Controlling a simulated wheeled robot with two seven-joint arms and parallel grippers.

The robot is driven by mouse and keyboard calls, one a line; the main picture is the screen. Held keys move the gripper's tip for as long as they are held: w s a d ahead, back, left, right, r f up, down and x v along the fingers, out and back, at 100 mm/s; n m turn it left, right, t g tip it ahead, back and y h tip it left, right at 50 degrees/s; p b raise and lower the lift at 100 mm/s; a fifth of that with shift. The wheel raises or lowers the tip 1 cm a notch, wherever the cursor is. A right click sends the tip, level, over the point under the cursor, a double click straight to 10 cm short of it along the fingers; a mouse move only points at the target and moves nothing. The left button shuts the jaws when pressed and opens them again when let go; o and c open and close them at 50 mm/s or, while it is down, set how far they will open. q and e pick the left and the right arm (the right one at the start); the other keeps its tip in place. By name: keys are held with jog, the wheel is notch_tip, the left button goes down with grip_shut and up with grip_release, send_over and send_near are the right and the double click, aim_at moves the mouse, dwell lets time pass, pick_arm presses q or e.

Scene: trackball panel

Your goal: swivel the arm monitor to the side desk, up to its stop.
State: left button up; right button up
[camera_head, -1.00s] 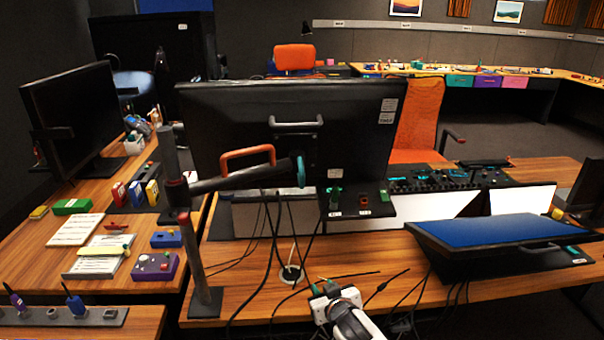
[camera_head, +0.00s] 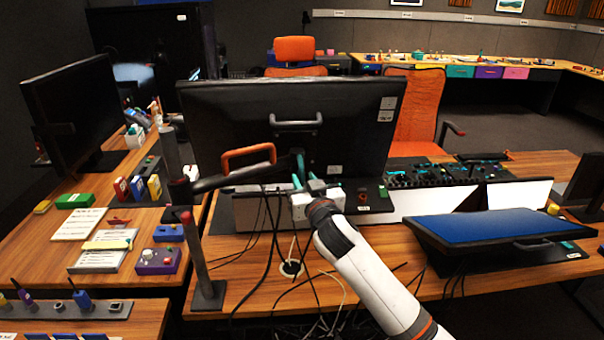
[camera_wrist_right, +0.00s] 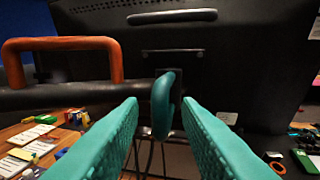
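An orange handle (camera_head: 248,156) sits on that arm, and a grey handle (camera_head: 296,123) on the monitor's back. My right gripper (camera_head: 315,178) is open just in front of the lower middle of the monitor's back. In the right wrist view its teal fingers (camera_wrist_right: 160,115) stand either side of a teal loop (camera_wrist_right: 162,105) at the arm's end, with gaps visible. My left gripper is not in view.
The side desk (camera_head: 125,217) at the left holds another monitor (camera_head: 78,108), papers, binders and a purple box (camera_head: 158,261). A blue-topped panel (camera_head: 490,238) lies at the right. Loose cables hang below the arm monitor. An orange chair (camera_head: 415,120) stands behind.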

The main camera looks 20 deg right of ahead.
jog(key=shift+w, duration=1.35)
grip_shut()
